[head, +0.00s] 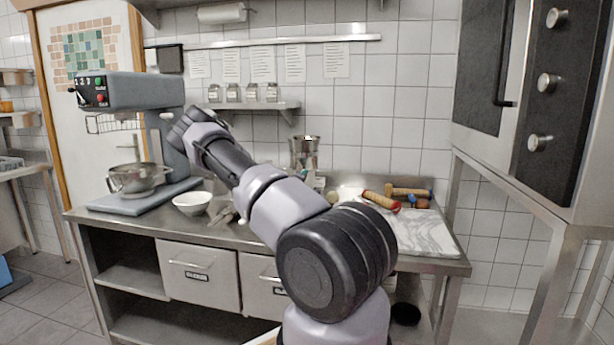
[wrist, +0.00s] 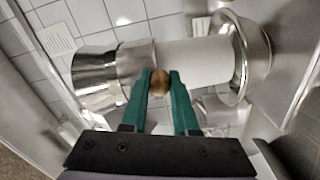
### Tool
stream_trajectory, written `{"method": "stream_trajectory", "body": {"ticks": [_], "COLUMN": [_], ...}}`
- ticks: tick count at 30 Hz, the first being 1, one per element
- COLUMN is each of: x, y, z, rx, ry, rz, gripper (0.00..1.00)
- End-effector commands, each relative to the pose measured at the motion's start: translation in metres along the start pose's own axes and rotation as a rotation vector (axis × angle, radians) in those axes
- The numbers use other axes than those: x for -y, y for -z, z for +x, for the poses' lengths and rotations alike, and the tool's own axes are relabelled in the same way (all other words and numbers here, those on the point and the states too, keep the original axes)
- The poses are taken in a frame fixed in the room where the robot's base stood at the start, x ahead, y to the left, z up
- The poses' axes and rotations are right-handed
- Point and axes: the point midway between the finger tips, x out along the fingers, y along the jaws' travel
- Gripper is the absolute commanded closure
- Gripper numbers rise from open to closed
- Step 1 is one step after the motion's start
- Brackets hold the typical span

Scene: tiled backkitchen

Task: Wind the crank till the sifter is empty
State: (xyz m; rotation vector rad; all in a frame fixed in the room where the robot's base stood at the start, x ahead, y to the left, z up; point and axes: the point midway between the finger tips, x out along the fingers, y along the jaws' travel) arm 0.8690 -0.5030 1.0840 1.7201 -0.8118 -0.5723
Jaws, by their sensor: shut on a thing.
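In the wrist view, my gripper (wrist: 160,84) has its two green fingers shut on a round brown wooden knob (wrist: 160,76), which I take for the crank's handle. The shiny metal sifter (wrist: 112,70) lies just past the fingers, toward the left of this turned picture. A smooth white cylinder-like shape (wrist: 198,62) runs from it to a wide metal rim (wrist: 255,55) at the right; I cannot tell whether it is falling flour or something solid. The crank arm is mostly hidden, and the sifter's inside does not show. In the head view, a metal vessel, likely the sifter (head: 304,150), stands behind my arm, which hides my gripper.
A grey mixer (head: 135,92) with a steel bowl (head: 140,178) and a white bowl (head: 192,203) stand at the left. A marble board (head: 430,235) and rolling pins (head: 380,200) lie at the right. A jar shelf (head: 262,106) hangs behind; an oven (head: 540,90) juts in at the right.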

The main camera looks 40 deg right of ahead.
Motion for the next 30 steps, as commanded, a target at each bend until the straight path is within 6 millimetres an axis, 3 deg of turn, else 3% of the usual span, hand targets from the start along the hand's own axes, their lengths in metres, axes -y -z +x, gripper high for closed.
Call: {"method": "stream_trajectory", "body": {"ticks": [15, 30], "x": [0.013, 0.014], "y": [0.02, 0.025], "z": [0.0, 0.0], "rx": [0.008, 0.011], "ry": [-0.003, -0.004], "rz": [0.397, 0.507], "gripper": [1.0, 1.0]}}
